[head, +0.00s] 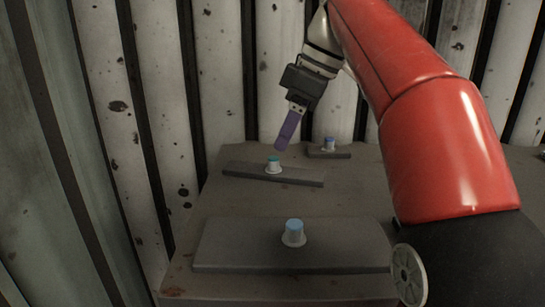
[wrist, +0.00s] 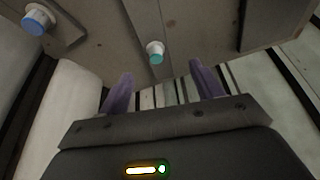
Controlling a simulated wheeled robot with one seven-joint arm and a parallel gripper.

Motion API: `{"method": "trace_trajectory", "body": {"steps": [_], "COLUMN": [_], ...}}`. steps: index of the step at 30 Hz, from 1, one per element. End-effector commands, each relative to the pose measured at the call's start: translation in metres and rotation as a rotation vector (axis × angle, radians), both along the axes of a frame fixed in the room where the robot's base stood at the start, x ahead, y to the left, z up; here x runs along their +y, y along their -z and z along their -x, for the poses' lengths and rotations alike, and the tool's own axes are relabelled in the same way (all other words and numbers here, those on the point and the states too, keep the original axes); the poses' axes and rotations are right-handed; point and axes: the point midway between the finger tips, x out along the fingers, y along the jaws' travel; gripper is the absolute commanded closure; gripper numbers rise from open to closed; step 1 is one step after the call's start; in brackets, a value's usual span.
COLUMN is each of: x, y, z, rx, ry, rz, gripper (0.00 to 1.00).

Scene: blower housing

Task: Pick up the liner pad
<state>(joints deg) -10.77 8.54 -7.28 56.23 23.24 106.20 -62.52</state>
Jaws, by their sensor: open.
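I cannot tell for sure which thing is the liner pad. Three flat grey slabs lie on the grey-brown bench top: a large front one (head: 350,245), a narrow middle one (head: 300,178) and a small back one (head: 343,155). Each bears a white-based knob: light blue in front (head: 293,233), teal in the middle (head: 273,165), blue at the back (head: 329,145). My gripper (head: 282,145) has purple fingers and shows above the middle slab, near the teal knob. In the wrist view my gripper (wrist: 160,72) is open and empty, with the teal knob (wrist: 155,52) beyond the gap.
The bench top (head: 215,215) is bare between the slabs. A corrugated, stained metal wall (head: 225,70) stands close behind, and a panel (head: 60,180) stands on the left. My red arm covers the bench's right side. A blue knob (wrist: 37,20) shows at the wrist view's upper left.

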Motion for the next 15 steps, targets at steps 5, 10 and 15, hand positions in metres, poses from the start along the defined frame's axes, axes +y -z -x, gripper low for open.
{"method": "trace_trajectory", "body": {"steps": [5,10,15], "x": [0.005,0.012,0.021], "y": [0.013,0.031,0.055], "z": [0.000,-0.003,-0.007], "rx": [0.001,0.002,0.003], "ry": [-0.002,-0.001,-0.001], "rz": [0.000,0.000,0.000], "gripper": [0.35,0.35,0.35]}}
